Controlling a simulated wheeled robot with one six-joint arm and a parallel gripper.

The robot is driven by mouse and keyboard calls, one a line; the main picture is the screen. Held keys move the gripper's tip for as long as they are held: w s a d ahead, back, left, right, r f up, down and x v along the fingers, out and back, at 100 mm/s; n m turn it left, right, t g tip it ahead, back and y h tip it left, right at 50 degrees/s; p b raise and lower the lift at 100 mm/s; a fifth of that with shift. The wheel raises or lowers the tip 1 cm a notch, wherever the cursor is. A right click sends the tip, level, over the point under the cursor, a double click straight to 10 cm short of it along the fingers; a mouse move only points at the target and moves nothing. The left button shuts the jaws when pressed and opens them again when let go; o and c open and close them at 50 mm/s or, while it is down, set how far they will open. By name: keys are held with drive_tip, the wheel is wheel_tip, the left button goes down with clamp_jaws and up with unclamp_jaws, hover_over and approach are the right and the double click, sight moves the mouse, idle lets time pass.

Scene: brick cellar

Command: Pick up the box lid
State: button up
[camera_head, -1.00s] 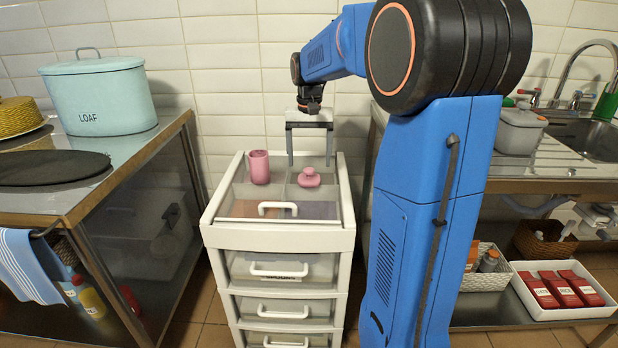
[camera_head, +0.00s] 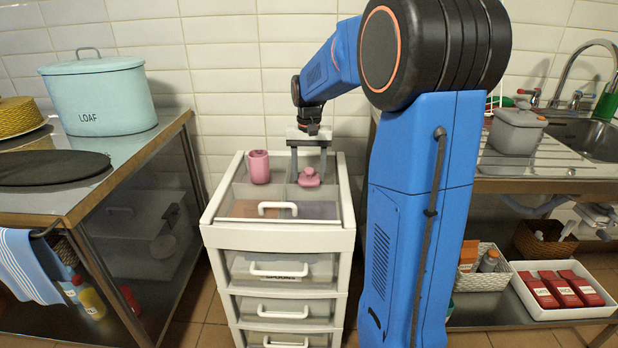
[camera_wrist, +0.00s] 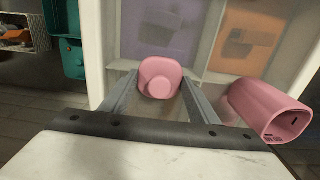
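The pink box lid (camera_head: 309,178), with a rounded knob on top, lies on the top of a white drawer unit (camera_head: 225,238). My gripper (camera_head: 308,180) points down over it, with its two grey fingers spread. In the wrist view the lid (camera_wrist: 160,80) shows between the tips of my open gripper (camera_wrist: 158,88), and no clear grip on it shows. The open pink box (camera_head: 259,167) stands upright to the left of the lid in the head view. In the wrist view the box (camera_wrist: 268,112) is outside the right finger.
The unit's top has a raised white rim and a clear panel with a white handle (camera_head: 277,208). A tiled wall is close behind. A metal counter with a blue LOAF bin (camera_head: 100,98) stands left. A sink counter with a grey container (camera_head: 516,131) stands right.

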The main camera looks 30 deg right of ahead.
drive_tip(key=shift+c, duration=0.8)
